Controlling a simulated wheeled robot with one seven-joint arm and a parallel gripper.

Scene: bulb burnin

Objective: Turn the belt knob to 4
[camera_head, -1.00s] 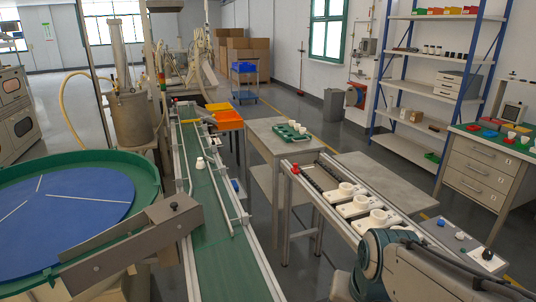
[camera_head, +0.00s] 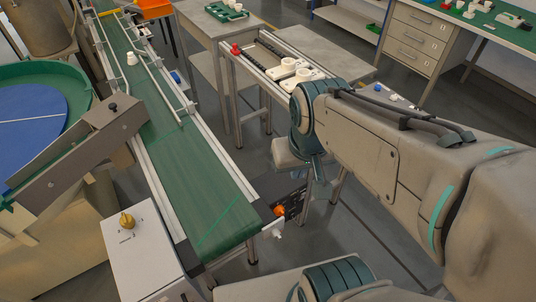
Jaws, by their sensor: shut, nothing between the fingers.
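A brass-yellow knob (camera_head: 127,221) stands on the sloped top of a white control box (camera_head: 150,255) at the lower left, beside the near end of the green belt (camera_head: 190,165). Small dark marks lie around the knob, but they are too small to read, and I cannot tell which mark the knob points at. My arm fills the right side of the picture, well to the right of the box. My gripper's fingers do not show. Nothing of mine touches the knob.
A dark metal chute (camera_head: 75,155) reaches from the blue-and-green bowl (camera_head: 30,125) toward the belt, behind the box. A white piece (camera_head: 132,58) stands on the belt. An orange round part (camera_head: 279,211) is by the belt's near end.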

